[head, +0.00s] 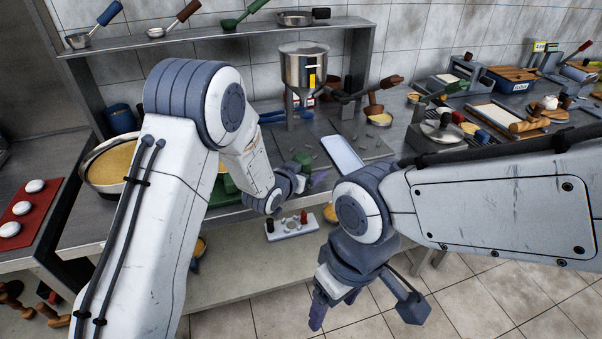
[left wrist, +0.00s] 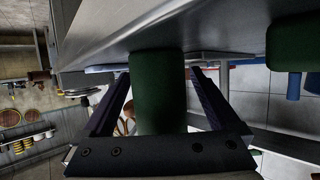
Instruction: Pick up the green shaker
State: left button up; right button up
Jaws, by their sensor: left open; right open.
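A green shaker (left wrist: 157,90) stands between the two fingers of my left gripper (left wrist: 157,92) in the left wrist view. The fingers are open, with a visible gap on each side of it. In the head view a small green top (head: 304,159) shows at my left gripper (head: 308,181); the wrist hides much of that area. A second green object (left wrist: 290,42) is at the right of the left wrist view, outside the fingers. My right gripper (head: 364,314) is open and empty, low in front of the counter and over the floor.
A steel funnel (head: 304,70) stands behind my left gripper. A pan of yellow food (head: 109,165) is on the counter at left, near a blue container (head: 122,118). A shelf (head: 215,42) with pans runs along the back. A white spice rack (head: 291,227) sits on the lower shelf.

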aim_at(307, 157)
pick_arm(q)
grip_shut()
jog(key=shift+r, duration=0.1)
jog(key=shift+r, duration=0.6)
notch_tip(307, 157, up, 3)
jog(key=shift+w+f, duration=0.1)
jog(key=s+d+r+b, duration=0.1)
jog(key=s+d+r, duration=0.5)
jog(key=s, duration=0.4)
jog(key=shift+s+r, duration=0.15)
jog(key=shift+r, duration=0.3)
jog(key=c, duration=0.9)
grip_release()
grip_shut()
